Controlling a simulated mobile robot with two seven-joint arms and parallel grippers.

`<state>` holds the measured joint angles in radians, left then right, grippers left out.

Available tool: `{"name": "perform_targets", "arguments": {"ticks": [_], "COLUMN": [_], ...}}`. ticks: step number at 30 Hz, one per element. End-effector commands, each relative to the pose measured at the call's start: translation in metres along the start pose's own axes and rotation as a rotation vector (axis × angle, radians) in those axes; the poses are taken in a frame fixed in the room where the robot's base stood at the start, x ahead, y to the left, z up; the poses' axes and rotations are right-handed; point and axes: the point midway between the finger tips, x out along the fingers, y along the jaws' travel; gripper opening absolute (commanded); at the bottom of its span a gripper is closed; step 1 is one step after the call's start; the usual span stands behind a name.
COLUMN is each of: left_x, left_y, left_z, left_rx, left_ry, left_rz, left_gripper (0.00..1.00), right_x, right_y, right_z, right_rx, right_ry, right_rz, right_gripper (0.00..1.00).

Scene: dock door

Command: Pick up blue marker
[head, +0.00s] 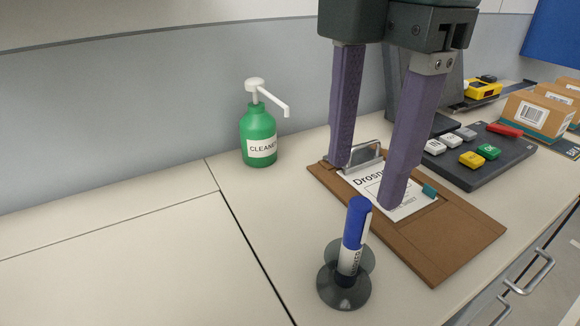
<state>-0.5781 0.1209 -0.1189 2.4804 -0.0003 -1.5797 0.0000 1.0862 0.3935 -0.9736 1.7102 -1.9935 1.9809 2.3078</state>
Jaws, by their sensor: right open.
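The blue marker (355,235) stands upright, slightly tilted, in a dark round holder (344,287) on the counter, with its blue cap on top and a white label below. My right gripper (366,186) is open, its two purple fingers pointing down over the clipboard, behind the marker in the head view. Nothing is between the fingers, and the gripper is apart from the marker. The nearer finger's tip appears just above and to the right of the marker's cap. My left gripper is not in view.
A brown clipboard (440,242) with a paper lies right of the marker. A green cleaner bottle (258,135) stands at the back. A dark button panel (497,165), a yellow device (483,90) and cardboard boxes (537,113) are at the right. The left counter is clear.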

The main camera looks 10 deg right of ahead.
Motion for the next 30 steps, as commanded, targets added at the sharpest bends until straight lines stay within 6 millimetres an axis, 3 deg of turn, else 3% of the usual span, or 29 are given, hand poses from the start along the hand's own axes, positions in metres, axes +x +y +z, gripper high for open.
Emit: {"name": "perform_targets", "arguments": {"ticks": [21,29,30], "left_x": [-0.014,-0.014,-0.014], "left_y": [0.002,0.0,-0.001], "left_z": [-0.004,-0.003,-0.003], "left_rx": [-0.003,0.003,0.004], "left_ry": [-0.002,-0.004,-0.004], "left_rz": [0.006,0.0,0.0], "left_gripper": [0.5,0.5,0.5], "right_x": [0.091,0.095,0.095], "right_y": [0.004,0.005,0.005], "right_z": [0.007,0.007,0.007], "right_rx": [0.006,0.004,0.004], "right_ry": [-0.008,-0.008,-0.008], "right_rz": [-0.007,-0.004,-0.004], "right_gripper": [0.6,0.6,0.57]}}
